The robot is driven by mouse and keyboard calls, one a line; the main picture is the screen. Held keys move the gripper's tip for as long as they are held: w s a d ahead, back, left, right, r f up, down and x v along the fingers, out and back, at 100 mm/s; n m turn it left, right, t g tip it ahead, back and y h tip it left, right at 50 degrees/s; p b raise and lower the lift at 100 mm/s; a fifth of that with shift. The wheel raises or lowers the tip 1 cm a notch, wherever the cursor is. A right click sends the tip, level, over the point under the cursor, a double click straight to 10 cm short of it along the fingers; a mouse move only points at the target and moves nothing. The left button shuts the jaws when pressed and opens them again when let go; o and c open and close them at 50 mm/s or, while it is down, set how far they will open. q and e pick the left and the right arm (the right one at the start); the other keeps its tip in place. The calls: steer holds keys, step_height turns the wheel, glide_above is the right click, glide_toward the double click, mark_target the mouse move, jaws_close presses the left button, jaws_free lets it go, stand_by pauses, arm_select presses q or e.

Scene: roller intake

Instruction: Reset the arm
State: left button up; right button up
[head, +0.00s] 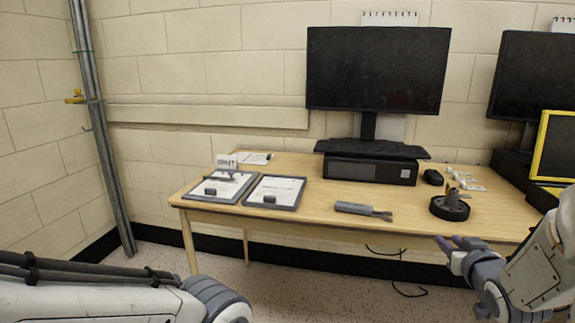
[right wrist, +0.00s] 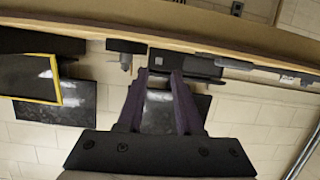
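My right gripper (head: 452,243) is at the lower right of the head view, in front of the table's front edge, with nothing held. In the right wrist view its two dark purple fingers (right wrist: 160,75) stand apart with a gap between them. That view is upside down, with the table (right wrist: 230,42) along the top. My left arm (head: 100,300) enters at the lower left of the head view. Its gripper does not show.
The wooden table (head: 320,205) carries two clipboards (head: 241,202), a grey handled tool (head: 360,209), a round black part (head: 450,208) near the right gripper, and a black monitor (head: 378,70). A yellow-framed screen (head: 541,147) stands right. Floor in front (head: 300,280) looks clear.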

steer(key=s+a+f+n+g+y, duration=0.2)
steer(key=s+a+f+g, duration=0.1)
steer(key=a, duration=0.8)
steer(key=s+a+f+n+g+y, duration=0.2)
steer(key=s+a+f+g, duration=0.1)
steer(key=a, duration=0.7)
steer(key=s+a+f+n+g, duration=0.1)
steer(key=s+a+n+g, duration=0.4)
steer(key=s, duration=0.6)
steer(key=s+a+f+g, duration=0.1)
steer(key=s+a+g, duration=0.4)
steer(key=s, duration=0.7)
step_height(320, 180, up, 31)
steer(key=a+t+p, duration=0.1)
steer(key=p, duration=3)
steer(key=shift+w+r+t+p, duration=0.15)
steer(key=shift+w+t+p, duration=0.15)
steer(key=shift+w, duration=0.15)
steer(key=shift+a, duration=0.1)
